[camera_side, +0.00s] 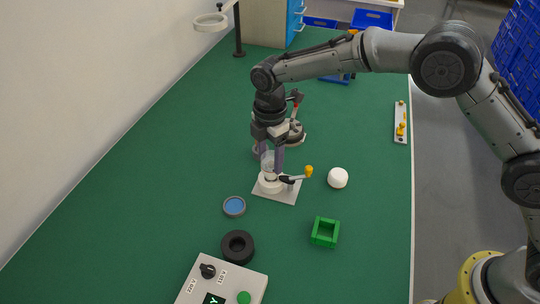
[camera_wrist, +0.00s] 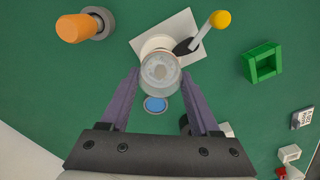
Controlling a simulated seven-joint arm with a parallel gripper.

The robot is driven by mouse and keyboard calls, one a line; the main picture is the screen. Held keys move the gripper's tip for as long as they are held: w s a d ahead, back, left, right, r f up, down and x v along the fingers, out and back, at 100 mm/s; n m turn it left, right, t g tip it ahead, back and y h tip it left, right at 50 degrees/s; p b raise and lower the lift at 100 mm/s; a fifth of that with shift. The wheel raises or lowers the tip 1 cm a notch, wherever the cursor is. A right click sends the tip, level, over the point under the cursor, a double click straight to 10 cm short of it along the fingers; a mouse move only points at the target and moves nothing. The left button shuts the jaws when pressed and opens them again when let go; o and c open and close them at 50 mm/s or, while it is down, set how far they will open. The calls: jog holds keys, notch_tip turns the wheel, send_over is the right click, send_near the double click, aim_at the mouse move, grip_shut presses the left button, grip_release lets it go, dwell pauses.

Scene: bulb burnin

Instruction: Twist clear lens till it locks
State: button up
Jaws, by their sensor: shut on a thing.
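The clear lens (camera_side: 267,159) is a see-through cup upright over the round white base (camera_side: 270,187) on a pale square plate (camera_side: 288,195). In the wrist view the lens (camera_wrist: 160,74) sits between the two purple fingers of my gripper (camera_wrist: 161,76), which is shut on it. My gripper (camera_side: 271,165) points straight down in the side view. The white base (camera_wrist: 157,43) shows just beyond the lens. A lever with a yellow knob (camera_side: 309,171) sticks out from the base to the right. Whether the lens is seated in the base is hard to tell.
A white dome (camera_side: 338,177) and a green square frame (camera_side: 325,232) stand to the right. A blue-faced grey ring (camera_side: 234,206), a black ring (camera_side: 237,247) and a control box (camera_side: 222,284) lie nearer. An orange cylinder (camera_wrist: 80,27) is close by. The left of the green table is clear.

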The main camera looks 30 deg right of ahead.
aim_at(270, 156)
dwell(0.4)
jog(key=shift+m, duration=1.5)
jog(key=shift+f+m, duration=0.1)
jog(key=shift+m, duration=0.8)
jog(key=o, duration=1.4)
jog(key=shift+c, duration=0.2)
notch_tip(270, 156, up, 14)
